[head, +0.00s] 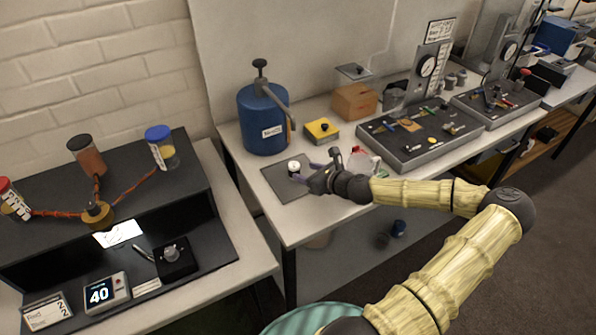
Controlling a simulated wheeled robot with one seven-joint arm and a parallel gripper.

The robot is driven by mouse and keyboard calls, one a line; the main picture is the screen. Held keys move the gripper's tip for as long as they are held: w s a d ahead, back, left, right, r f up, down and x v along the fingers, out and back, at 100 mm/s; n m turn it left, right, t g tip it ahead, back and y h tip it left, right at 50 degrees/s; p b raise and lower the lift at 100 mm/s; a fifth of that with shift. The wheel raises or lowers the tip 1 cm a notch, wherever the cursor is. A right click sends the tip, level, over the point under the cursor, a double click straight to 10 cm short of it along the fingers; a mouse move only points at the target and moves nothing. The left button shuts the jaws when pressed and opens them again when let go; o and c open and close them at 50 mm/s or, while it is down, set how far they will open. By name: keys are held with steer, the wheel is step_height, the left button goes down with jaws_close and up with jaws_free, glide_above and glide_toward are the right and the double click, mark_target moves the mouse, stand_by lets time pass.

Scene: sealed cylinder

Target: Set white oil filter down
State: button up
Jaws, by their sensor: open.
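A small white cylinder with a dark spot on top, which looks like the white oil filter (294,167), stands upright on the dark grey mat (284,186) near the left end of the white workbench. My gripper (303,172) reaches in from the right, low over the mat. Its fingers are apart and their tips are close to the filter. I cannot tell whether a finger touches it. The filter's lower right part is partly hidden by the fingers.
A blue canister (262,125) with a lever stands behind the mat. A yellow box (322,131) and a wooden block (354,102) are behind it. A red and white item (362,158) lies close behind my wrist. A dark tool panel (415,134) is to the right.

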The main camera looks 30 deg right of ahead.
steer(key=v, duration=0.4)
stand_by(0.8)
